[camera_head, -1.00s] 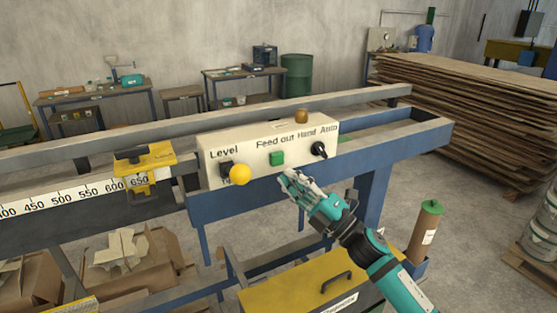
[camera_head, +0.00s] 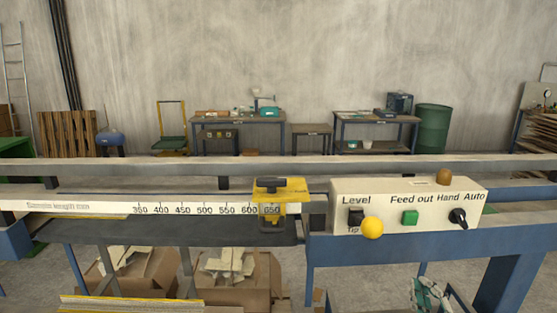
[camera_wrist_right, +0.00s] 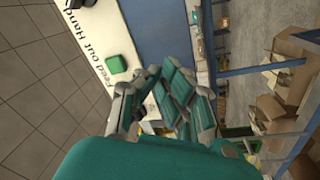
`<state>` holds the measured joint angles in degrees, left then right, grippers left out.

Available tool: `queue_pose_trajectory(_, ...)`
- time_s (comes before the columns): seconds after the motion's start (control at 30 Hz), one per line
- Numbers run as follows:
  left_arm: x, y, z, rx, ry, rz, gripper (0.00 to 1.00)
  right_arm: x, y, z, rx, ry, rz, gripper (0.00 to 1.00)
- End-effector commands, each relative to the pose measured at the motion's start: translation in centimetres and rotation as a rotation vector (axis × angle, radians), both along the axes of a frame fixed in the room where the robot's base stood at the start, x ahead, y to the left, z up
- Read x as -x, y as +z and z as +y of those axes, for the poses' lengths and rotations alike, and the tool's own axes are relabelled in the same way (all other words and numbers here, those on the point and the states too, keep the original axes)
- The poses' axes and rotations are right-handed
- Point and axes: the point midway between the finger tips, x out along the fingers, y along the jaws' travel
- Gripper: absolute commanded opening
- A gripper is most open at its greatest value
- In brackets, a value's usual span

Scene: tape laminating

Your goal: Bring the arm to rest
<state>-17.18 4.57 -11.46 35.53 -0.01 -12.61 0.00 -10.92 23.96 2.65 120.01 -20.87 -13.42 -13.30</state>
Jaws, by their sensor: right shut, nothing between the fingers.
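My right gripper (camera_head: 430,293) shows at the bottom right of the head view, below the machine's blue beam and apart from the control panel. Only its teal and grey fingers are in that view; the rest is cut off by the lower edge. In the right wrist view the gripper (camera_wrist_right: 165,95) has its fingers closed together with nothing held. The cream control panel (camera_head: 385,187) carries a green button (camera_head: 410,217), a yellow knob (camera_head: 372,228) and a black Hand/Auto switch (camera_head: 458,218). My left gripper is not in view.
A yellow clamp (camera_head: 281,188) sits at 650 on the white length scale (camera_head: 110,208). Cardboard boxes (camera_head: 225,287) stand below the rail. The blue beam (camera_head: 390,250) runs above the right gripper. Tables and a green drum (camera_head: 432,129) stand at the back wall.

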Motion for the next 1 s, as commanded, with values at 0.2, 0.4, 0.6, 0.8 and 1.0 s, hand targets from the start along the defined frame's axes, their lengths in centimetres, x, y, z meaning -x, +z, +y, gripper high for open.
queue_pose_trajectory(0.2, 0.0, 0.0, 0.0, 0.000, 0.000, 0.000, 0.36, 7.6, -12.1, 2.4, -0.404, -0.207, 0.515, 0.00)
queue_pose_trajectory(0.4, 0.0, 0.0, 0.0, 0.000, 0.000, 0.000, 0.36, 15.6, -18.2, 5.8, -0.606, -0.334, 0.878, 0.00)
queue_pose_trajectory(0.6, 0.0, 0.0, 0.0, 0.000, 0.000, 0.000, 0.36, 21.9, -20.6, 8.6, -0.709, -0.409, 1.123, 0.00)
queue_pose_trajectory(0.8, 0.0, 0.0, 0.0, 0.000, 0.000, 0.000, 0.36, 27.6, -21.4, 11.1, -0.775, -0.467, 1.333, 0.00)
queue_pose_trajectory(1.0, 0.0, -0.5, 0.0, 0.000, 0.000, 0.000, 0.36, 26.3, -27.3, 11.1, -0.764, -0.477, 1.350, 0.00)
